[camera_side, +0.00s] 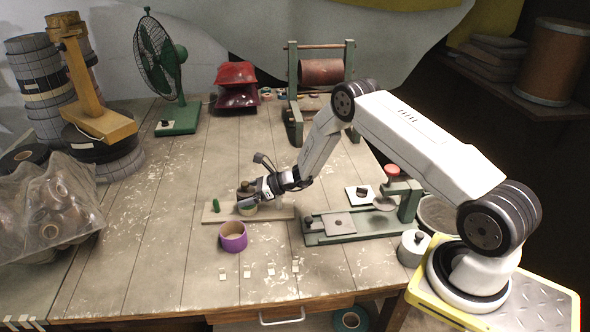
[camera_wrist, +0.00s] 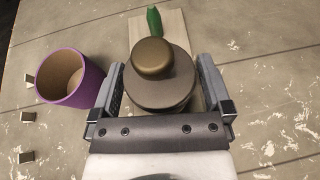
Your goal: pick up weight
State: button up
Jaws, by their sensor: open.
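The weight, a round grey-brown disc (camera_wrist: 165,92) with a bronze knob (camera_wrist: 153,57) on top, fills the middle of the wrist view. In the side view the weight (camera_side: 245,187) is small and partly covered by my gripper (camera_side: 249,204). My gripper (camera_wrist: 160,88) is open, with one finger on each side of the weight. Whether the fingers touch it I cannot tell. The weight stands over a pale wooden board (camera_side: 278,211), near a green peg (camera_side: 216,205). What lies directly under the weight is mostly hidden.
A purple-sided roll (camera_side: 233,237) stands in front of the board, left of my gripper in the wrist view (camera_wrist: 88,85). Several small pale pieces (camera_side: 247,273) lie near the table's front. A green-based fixture (camera_side: 340,236) sits to the right. Left of the board the table is clear.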

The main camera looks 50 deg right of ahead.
dwell(0.3)
grip_shut()
jog(key=shift+r, duration=0.15)
jog(key=shift+r, duration=1.05)
jog(key=s+a+r, duration=0.1)
jog(key=s+r, duration=0.9)
jog(key=s, duration=0.4)
jog(key=shift+a+r, duration=0.2)
jog(key=shift+r, duration=0.1)
